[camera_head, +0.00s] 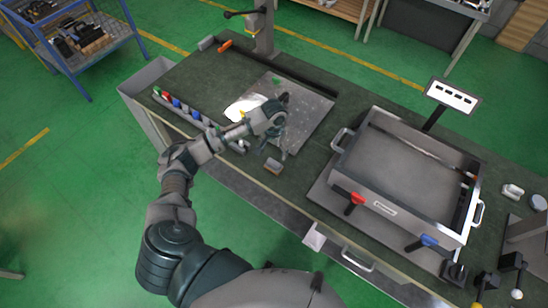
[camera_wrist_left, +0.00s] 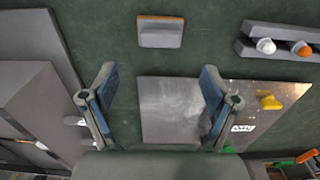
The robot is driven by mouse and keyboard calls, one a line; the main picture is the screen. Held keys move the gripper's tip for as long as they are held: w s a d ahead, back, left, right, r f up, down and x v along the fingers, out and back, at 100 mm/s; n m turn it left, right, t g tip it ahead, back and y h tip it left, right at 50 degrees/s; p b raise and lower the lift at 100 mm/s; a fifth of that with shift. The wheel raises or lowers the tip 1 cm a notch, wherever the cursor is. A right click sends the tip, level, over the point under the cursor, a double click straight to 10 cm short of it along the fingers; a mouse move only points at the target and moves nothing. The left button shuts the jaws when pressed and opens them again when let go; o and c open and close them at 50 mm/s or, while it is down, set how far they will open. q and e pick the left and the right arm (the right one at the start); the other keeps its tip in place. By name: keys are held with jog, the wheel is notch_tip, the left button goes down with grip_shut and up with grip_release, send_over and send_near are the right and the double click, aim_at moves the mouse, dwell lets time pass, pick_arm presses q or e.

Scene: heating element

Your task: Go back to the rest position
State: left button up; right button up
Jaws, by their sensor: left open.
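My left gripper (camera_head: 282,130) is over the workbench, near the front edge of a flat metal plate (camera_head: 298,112). In the left wrist view, my left gripper (camera_wrist_left: 159,82) has its two fingers spread wide with nothing between them. Below them lie the green bench top and the plate (camera_wrist_left: 175,108). A small grey block with an orange edge (camera_wrist_left: 160,33) lies just beyond the fingertips, apart from them. The same block (camera_head: 273,166) shows in the head view. My right gripper is not in view.
A large metal box (camera_head: 405,165) with red and blue handles stands on the right of the bench. A rail with coloured knobs (camera_head: 182,108) lies at the left, near my forearm. A post (camera_head: 264,35) rises at the back. A blue-framed cart (camera_head: 78,40) stands far left.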

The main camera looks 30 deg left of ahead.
pick_arm(q)
jog(key=r, duration=0.2)
jog(key=shift+d+r, duration=0.35)
jog(key=shift+r, duration=0.05)
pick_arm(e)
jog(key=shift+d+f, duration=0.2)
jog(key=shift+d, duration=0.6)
pick_arm(q)
jog(key=shift+a, duration=0.1)
